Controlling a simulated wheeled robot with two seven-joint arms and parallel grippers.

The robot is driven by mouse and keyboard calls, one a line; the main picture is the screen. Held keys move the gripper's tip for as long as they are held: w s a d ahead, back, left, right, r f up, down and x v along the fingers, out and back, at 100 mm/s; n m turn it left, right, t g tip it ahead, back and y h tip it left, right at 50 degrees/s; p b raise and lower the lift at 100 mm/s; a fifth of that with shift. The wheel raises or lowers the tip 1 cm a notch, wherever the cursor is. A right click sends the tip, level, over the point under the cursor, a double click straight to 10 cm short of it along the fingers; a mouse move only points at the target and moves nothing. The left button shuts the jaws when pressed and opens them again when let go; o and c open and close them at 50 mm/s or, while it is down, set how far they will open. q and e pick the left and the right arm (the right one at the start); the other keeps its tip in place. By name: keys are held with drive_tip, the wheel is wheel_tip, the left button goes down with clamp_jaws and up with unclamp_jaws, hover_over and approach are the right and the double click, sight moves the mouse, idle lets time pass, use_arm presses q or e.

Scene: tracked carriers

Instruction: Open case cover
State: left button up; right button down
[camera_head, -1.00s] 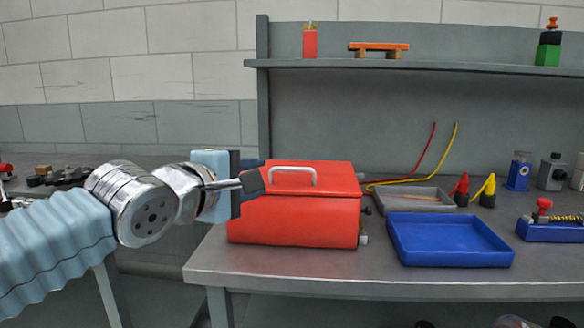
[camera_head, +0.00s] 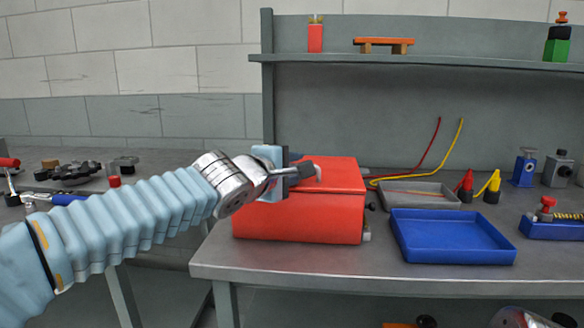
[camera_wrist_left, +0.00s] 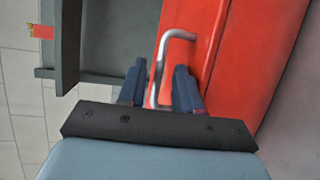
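The red case (camera_head: 310,222) stands on the workbench with its cover (camera_head: 343,173) closed. A metal handle (camera_wrist_left: 159,72) is on the cover; in the head view my gripper hides most of it and only its right end (camera_head: 318,172) shows. My left gripper (camera_head: 302,171) is over the left part of the cover. In the left wrist view its two dark fingers (camera_wrist_left: 158,84) stand apart, on either side of the handle, with gaps visible. My right gripper is in neither view.
A blue tray (camera_head: 452,254) and a grey tray (camera_head: 415,188) are right of the case. Red and yellow cables (camera_head: 425,148) rise behind them. A shelf (camera_head: 420,66) spans the back. The bench front (camera_head: 300,262) is clear.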

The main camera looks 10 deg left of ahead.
use_arm(q)
clamp_jaws()
idle(1.2)
